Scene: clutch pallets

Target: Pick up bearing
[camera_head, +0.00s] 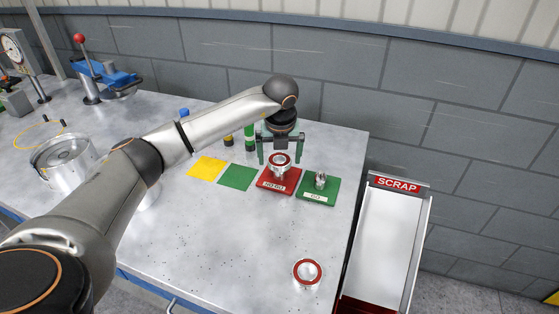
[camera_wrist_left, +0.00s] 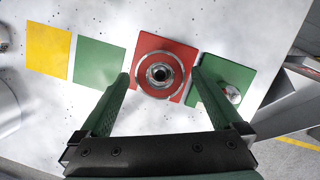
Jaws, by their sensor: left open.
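In the left wrist view the bearing (camera_wrist_left: 161,74) is a silver ring with a dark centre on the red pallet (camera_wrist_left: 145,42). My left gripper (camera_head: 281,161) is open above the red pallet. In the left wrist view the fingers of my left gripper (camera_wrist_left: 160,78) reach down on either side of the bearing, with gaps between them and it. My right gripper is not in view.
A green pallet (camera_head: 329,195) with a small metal part (camera_head: 320,180) is just right. Green (camera_head: 237,177) and yellow (camera_head: 206,167) squares lie left. The scrap chute (camera_head: 385,240) is beside the table's right edge.

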